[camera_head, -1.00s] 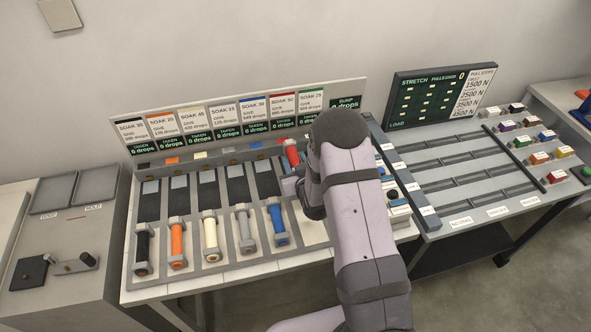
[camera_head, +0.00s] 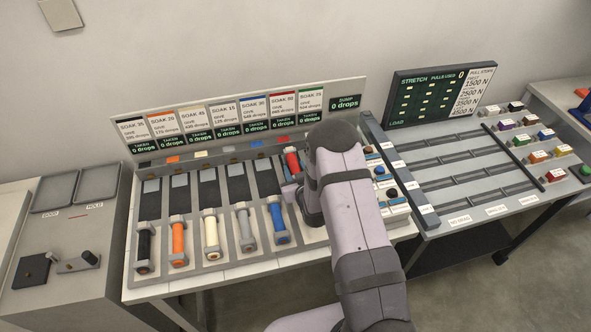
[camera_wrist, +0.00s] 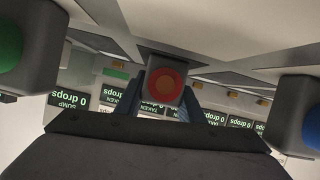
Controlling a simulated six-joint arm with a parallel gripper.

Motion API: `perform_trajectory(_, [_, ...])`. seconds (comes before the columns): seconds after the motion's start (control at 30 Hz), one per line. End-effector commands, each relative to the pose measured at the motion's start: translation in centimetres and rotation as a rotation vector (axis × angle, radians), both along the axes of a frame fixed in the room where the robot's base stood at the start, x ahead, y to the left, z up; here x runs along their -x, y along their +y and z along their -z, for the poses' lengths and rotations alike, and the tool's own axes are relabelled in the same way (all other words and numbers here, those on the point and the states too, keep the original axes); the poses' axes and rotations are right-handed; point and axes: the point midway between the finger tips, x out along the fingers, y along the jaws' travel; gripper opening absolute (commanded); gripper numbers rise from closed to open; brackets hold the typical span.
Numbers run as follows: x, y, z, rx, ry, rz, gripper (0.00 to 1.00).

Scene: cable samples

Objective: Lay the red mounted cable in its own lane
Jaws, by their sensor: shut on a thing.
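The red mounted cable (camera_head: 292,159) is held at the upper part of the red lane, between the blue cable's lane and the right side of the rack. In the wrist view its grey end block with a round red face (camera_wrist: 163,85) sits between the fingers of my gripper (camera_wrist: 167,102). My gripper is shut on it. In the head view my arm hides the fingers and most of the red lane, so I cannot tell whether the cable touches the lane. The blue cable (camera_head: 278,222) lies in the lane to the left.
Grey (camera_head: 244,229), cream (camera_head: 211,233), orange (camera_head: 178,242) and black (camera_head: 144,247) cables lie in lanes farther left. A green-ended block (camera_wrist: 12,50) is close at the left in the wrist view; a blue-ended block (camera_wrist: 311,126) is at the right. A sign board (camera_head: 240,116) stands behind.

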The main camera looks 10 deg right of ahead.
Motion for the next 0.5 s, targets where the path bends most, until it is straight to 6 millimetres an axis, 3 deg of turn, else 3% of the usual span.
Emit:
perform_trajectory(0.03, [0.01,0.0,0.07,0.0,0.0,0.0,0.42])
perform_trajectory(0.1, [0.01,0.0,0.05,0.0,0.001,0.0,0.54])
perform_trajectory(0.5, [0.01,0.0,-0.29,0.0,0.001,0.0,0.54])
